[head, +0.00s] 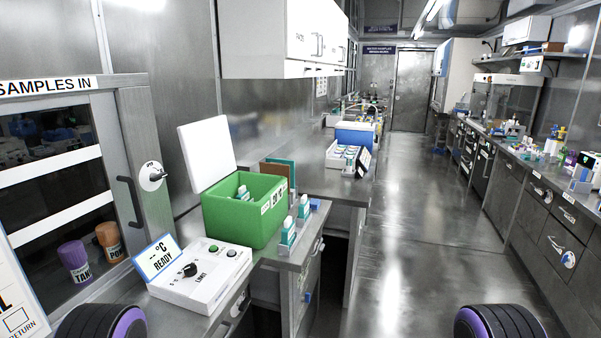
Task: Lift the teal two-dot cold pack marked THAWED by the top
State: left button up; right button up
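A small teal-and-white pack (288,231) stands upright on the counter at the right of a green box. A second teal-and-white pack (304,207) stands just behind it. Another teal-and-white item (243,193) shows inside the open green box (233,226). The dots and any THAWED marking are too small to read, so I cannot tell which is the two-dot pack. Neither of my grippers is in view; only dark, purple-edged parts of my arms show at the bottom corners.
The green box's white lid (206,154) is up. A glass-fronted cabinet (50,170) stands at left. The aisle floor (420,230) at right is clear.

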aim_at(243, 194)
jog(key=z, duration=0.9)
jog(key=i, duration=2.85)
jog(key=u, duration=2.95)
